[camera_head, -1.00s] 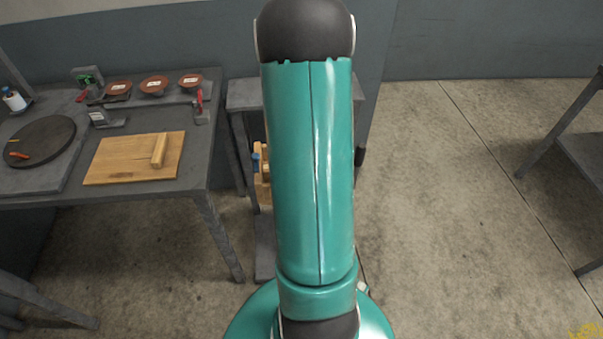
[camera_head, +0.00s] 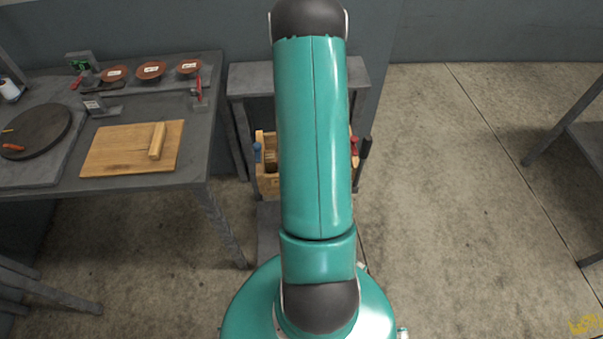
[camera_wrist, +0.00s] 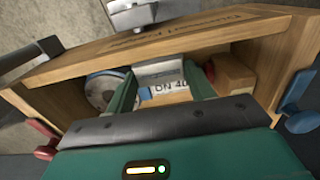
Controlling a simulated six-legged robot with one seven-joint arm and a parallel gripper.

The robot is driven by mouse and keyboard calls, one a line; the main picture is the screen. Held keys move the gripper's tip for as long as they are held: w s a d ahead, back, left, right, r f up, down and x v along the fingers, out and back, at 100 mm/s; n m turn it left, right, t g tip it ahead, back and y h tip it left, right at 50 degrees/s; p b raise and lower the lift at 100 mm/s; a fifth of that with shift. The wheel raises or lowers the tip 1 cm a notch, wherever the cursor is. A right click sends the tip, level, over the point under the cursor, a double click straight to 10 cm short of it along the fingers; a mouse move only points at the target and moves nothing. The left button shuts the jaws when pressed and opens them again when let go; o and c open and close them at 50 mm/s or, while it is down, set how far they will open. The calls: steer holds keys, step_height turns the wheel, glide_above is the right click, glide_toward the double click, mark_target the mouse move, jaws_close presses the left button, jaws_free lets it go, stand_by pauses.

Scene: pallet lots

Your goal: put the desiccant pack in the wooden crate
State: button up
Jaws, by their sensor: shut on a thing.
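In the wrist view my gripper (camera_wrist: 162,82) points down into the wooden crate (camera_wrist: 190,40), its two green fingers apart with a white pack (camera_wrist: 163,72) between them. The pack has dark printing and a blue mark and looks like the desiccant pack. It shows within the crate's opening; I cannot tell whether it touches the bottom. In the head view the crate (camera_head: 268,182) stands low beside the table, partly hidden by my arm. My gripper and the pack are hidden there.
Inside the crate are a round grey roll (camera_wrist: 103,88) and a wooden block (camera_wrist: 232,75). Red (camera_wrist: 45,138) and blue (camera_wrist: 298,98) handles stick out at its sides. A grey table (camera_head: 205,165) with a cutting board (camera_head: 115,150) stands left.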

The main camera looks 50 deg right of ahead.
step_height(320, 180, down, 7)
steer(key=shift+w+r, duration=0.1)
steer(key=shift+r, duration=0.1)
stand_by(0.3)
steer(key=o, duration=1)
steer(key=shift+f, duration=0.1)
